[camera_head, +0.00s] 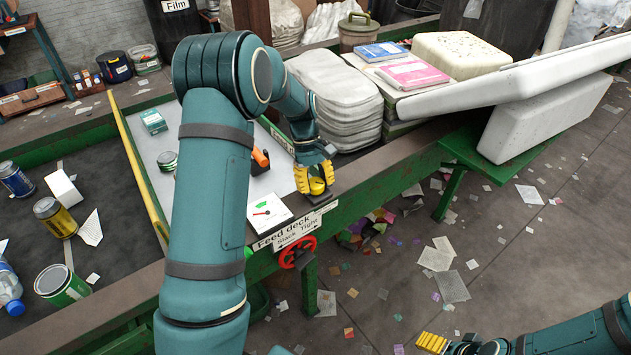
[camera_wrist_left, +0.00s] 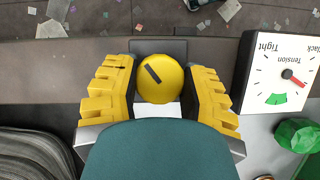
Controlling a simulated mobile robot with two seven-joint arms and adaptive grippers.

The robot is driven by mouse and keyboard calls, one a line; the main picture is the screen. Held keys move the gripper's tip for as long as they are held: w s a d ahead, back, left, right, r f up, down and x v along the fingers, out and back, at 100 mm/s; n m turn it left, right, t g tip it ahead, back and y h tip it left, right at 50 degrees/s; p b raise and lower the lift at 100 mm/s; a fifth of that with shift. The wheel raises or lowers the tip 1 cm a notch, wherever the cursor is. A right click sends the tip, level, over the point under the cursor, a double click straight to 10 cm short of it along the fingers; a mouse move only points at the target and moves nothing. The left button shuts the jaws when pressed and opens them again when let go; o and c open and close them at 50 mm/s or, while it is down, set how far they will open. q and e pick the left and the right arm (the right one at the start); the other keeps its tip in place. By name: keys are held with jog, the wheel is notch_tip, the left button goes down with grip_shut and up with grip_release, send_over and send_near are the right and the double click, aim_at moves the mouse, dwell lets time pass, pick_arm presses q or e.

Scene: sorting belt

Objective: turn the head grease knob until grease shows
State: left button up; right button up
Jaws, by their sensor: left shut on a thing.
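The yellow round knob (camera_head: 317,186) sits on a dark plate at the feed deck's near edge. In the left wrist view the knob (camera_wrist_left: 160,78) shows a dark slanted pointer bar on its top. My left gripper (camera_head: 315,180) reaches down over it, and its ridged yellow fingers are closed on either side of the knob. It also shows in the left wrist view (camera_wrist_left: 160,90). The knob's base is mostly hidden. My right gripper (camera_head: 432,342) is low at the right, far from the knob, seen side-on.
A tension gauge (camera_head: 266,213) stands beside the knob, its red needle outside the green band. A red handwheel (camera_head: 297,252) is below the "Feed deck" label (camera_head: 291,232). An orange-handled thing (camera_head: 261,158) is behind.

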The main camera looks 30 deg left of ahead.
pick_arm(q)
jog(key=m+g+p, duration=0.1)
jog(key=m+p, duration=0.1)
jog(key=m, duration=0.1)
jog(key=shift+s+y, duration=0.1)
jog(key=shift+y, duration=0.3)
jog(key=shift+d+f+m+g+y+p, duration=0.15)
jog(key=shift+m+g+y+p, duration=0.3)
jog(key=shift+m, duration=1.05)
jog(key=o, duration=1.2)
jog(key=v, duration=1.2)
